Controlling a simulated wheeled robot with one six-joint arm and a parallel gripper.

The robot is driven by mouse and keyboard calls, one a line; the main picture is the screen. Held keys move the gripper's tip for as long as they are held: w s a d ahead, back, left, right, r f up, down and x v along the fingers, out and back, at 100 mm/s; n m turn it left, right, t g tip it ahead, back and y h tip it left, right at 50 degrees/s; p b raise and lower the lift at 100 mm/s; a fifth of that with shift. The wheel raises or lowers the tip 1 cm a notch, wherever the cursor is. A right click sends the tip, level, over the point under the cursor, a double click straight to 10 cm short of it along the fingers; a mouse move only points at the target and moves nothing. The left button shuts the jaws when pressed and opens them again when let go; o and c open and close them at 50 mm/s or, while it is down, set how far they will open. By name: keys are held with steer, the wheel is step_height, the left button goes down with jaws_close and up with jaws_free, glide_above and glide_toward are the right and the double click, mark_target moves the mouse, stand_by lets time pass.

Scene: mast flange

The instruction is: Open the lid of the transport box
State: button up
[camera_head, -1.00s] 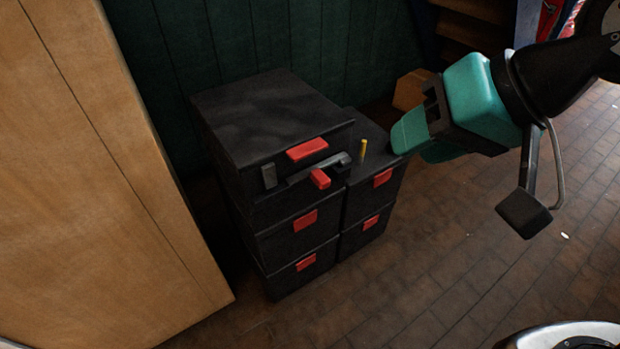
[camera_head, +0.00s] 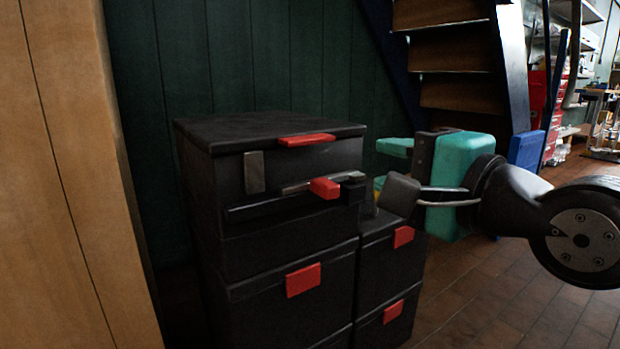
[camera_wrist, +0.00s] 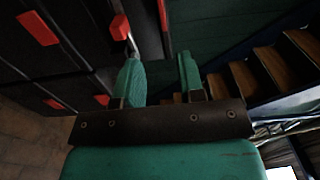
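The transport box (camera_head: 285,195) is the black box on top of the left stack. Its flat lid (camera_head: 250,126) looks closed, with a red tab (camera_head: 307,140) on the front edge. A red-ended lever (camera_head: 325,187) sits on the front below the tab, beside a grey plate (camera_head: 255,172). My teal gripper (camera_head: 390,166) is just right of the box, fingers pointing left towards it. Dark wrist parts partly hide the lower finger. In the wrist view my gripper (camera_wrist: 158,78) has its fingers apart with nothing held; the box front lies ahead and to the left.
More black boxes with red tabs (camera_head: 303,280) stand below and to the right (camera_head: 385,262). A tall wooden panel (camera_head: 70,180) is close on the left and a dark green wall (camera_head: 260,60) behind. Wooden stairs (camera_head: 450,55) rise behind my gripper. Brick floor is clear at right.

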steer(key=p, duration=1.2)
glide_toward(314, 140)
steer(key=p+x, duration=0.8)
steer(key=x, duration=0.2)
steer(key=shift+w+a, duration=0.15)
steer(key=shift+w+a+f, duration=0.1)
steer(key=shift+w+a, duration=0.15)
steer(key=shift+w, duration=0.1)
steer(key=shift+c, duration=0.2)
jaws_close()
